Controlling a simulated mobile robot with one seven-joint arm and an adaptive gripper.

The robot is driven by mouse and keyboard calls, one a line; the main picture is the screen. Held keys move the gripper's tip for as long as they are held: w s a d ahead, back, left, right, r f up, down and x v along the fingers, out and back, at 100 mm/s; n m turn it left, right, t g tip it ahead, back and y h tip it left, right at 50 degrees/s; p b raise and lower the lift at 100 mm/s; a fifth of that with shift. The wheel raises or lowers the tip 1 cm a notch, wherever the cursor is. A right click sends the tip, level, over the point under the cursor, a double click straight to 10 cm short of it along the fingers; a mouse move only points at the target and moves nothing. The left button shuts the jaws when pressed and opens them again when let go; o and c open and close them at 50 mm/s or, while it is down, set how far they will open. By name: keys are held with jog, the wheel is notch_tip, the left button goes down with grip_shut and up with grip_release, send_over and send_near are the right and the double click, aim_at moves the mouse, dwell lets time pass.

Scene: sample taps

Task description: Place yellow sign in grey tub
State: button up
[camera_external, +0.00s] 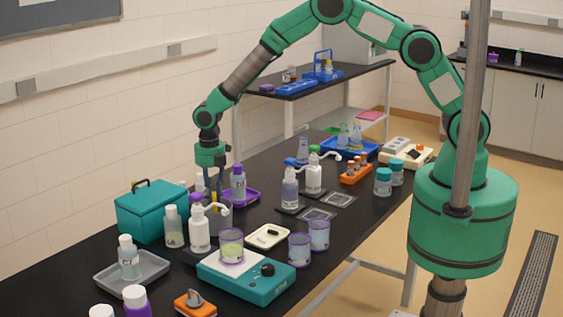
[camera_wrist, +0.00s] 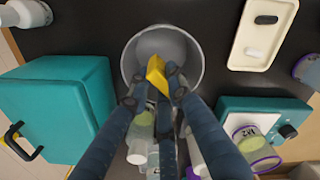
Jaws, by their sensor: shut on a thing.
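The yellow sign (camera_wrist: 157,74) is pinched between the fingertips of my gripper (camera_wrist: 158,98) in the wrist view. Behind it is the round grey tub (camera_wrist: 190,60), seen from above with its mouth open. The sign overlaps the near part of the tub's opening; I cannot tell whether it is above the rim or inside. In the external view my gripper (camera_external: 208,190) points down behind the bottles, and the grey tub (camera_external: 219,222) is partly hidden by a white pump bottle.
A teal box (camera_external: 152,212) with a handle stands left of the tub. A white pump bottle (camera_external: 199,232), a small bottle (camera_external: 173,228) and a teal scale (camera_external: 246,277) are close by. A white tray (camera_external: 268,237) lies to the right.

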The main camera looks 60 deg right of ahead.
dwell(0.3)
jog(key=o, duration=1)
jog(key=shift+r+p, duration=1.2)
jog(key=shift+r, duration=2.25)
